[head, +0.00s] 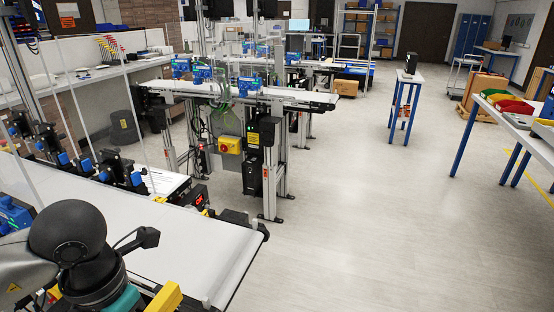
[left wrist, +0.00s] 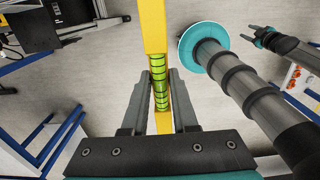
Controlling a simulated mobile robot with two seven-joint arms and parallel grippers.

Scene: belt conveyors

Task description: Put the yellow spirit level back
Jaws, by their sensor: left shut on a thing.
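The yellow spirit level (left wrist: 154,28) runs lengthwise through the middle of the left wrist view, with green vials (left wrist: 159,88) near the fingers. My left gripper (left wrist: 159,80) is shut on it there, with one finger on each side. In the head view, a yellow end of the level (head: 165,297) shows at the lower left beside my left arm, over the near conveyor's edge; the fingers are hidden there. My right gripper (left wrist: 252,36) shows small at the upper right of the left wrist view, its fingers apart and empty.
The near white conveyor belt (head: 190,245) lies at the lower left, with sensors along it. Another conveyor (head: 255,94) stands beyond. A table (head: 532,122) with red and green bins (head: 515,105) is at the right. A small stand (head: 406,78) is farther back. The floor between is clear.

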